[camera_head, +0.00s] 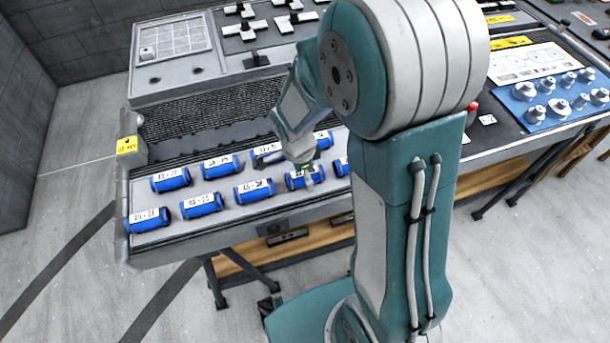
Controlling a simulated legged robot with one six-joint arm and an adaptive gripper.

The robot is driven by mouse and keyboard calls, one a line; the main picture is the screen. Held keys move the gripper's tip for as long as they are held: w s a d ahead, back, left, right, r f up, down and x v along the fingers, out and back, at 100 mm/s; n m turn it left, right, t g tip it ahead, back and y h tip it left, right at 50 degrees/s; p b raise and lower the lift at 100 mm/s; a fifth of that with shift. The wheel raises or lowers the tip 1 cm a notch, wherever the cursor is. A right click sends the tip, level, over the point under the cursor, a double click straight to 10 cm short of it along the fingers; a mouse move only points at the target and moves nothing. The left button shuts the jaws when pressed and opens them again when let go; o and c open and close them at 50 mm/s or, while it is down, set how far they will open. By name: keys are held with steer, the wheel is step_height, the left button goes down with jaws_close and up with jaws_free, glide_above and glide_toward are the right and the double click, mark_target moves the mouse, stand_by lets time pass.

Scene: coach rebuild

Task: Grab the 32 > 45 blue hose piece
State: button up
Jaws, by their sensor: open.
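Several blue hose pieces with white printed labels lie in two rows on the grey workbench tray (240,225). The front row includes a far-left piece (148,221), one to its right (201,205), a middle one (254,191) and one under my gripper (297,184). The back row includes a left piece (170,181) and one beside it (221,166). The label print is too small to tell surely which one reads 32 > 45. My gripper (309,178) is open, pointing down over the front-row piece, partly covering it; I cannot tell whether they touch.
A dark ribbed strip (205,113) runs behind the pieces. A yellow tag (127,146) stands at the bench's left corner. A blue board with metal fittings (555,97) lies at right. My arm hides the bench's middle. Floor is clear at left.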

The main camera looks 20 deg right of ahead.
steer(key=shift+a+f, duration=0.1)
steer(key=shift+f, duration=0.4)
steer(key=shift+c, duration=0.3)
steer(key=c, duration=1.2)
steer(key=shift+r, duration=0.1)
